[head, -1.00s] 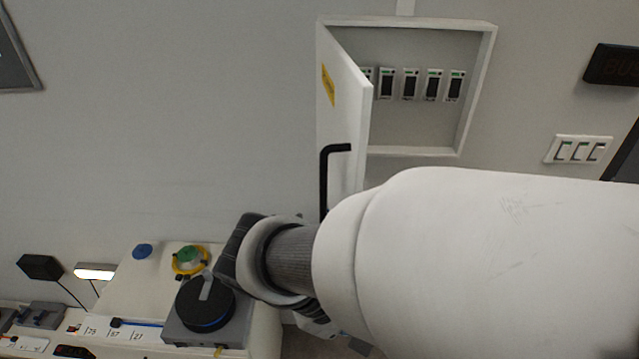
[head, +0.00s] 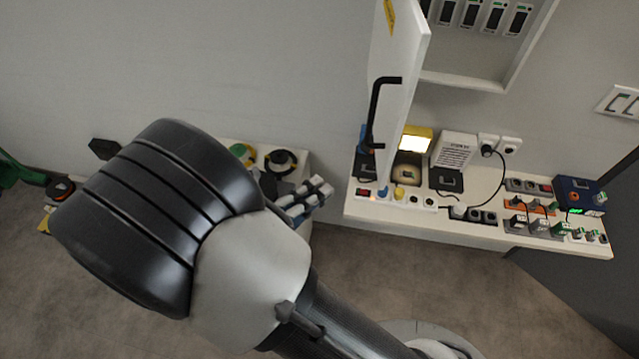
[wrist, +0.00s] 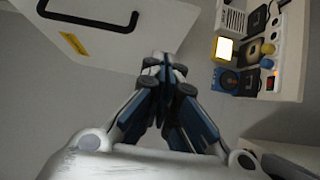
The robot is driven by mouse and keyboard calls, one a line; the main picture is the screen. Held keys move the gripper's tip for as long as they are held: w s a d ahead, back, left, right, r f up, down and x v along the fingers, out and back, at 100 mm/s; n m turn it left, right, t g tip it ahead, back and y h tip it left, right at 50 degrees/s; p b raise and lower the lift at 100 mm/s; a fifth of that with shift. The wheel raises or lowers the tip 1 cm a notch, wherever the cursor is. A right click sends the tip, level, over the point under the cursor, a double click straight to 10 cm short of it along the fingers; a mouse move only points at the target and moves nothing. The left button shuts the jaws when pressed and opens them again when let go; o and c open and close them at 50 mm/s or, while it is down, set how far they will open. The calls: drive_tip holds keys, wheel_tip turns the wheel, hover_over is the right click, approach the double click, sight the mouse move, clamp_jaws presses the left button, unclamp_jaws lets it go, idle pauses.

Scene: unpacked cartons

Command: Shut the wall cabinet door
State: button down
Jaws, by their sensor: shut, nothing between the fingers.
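The wall cabinet (head: 465,82) is at the top of the head view, partly cut off. Its white door (head: 405,65) stands open, swung out from the wall and seen nearly edge-on. A black bar handle (head: 374,110) is on the door's left-facing side. In the wrist view the door (wrist: 115,48) fills the upper left, with the handle (wrist: 95,25) and a yellow label. My gripper (head: 322,190) is below and left of the door in the head view. In the wrist view my gripper (wrist: 165,65) is shut and empty, its tips apart from the handle.
A white shelf (head: 480,232) with a lit yellow lamp (head: 415,138), sockets, cables and small devices runs below the cabinet. Another bench (head: 293,158) with round items is behind my arm at left. The wall left of the door is clear.

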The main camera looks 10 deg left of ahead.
drive_tip(key=w+d, duration=0.4)
drive_tip(key=d, duration=0.1)
drive_tip(key=w+d+p, duration=0.1)
drive_tip(key=w+d, duration=0.1)
drive_tip(key=d, duration=0.1)
drive_tip(key=shift+d, duration=0.15)
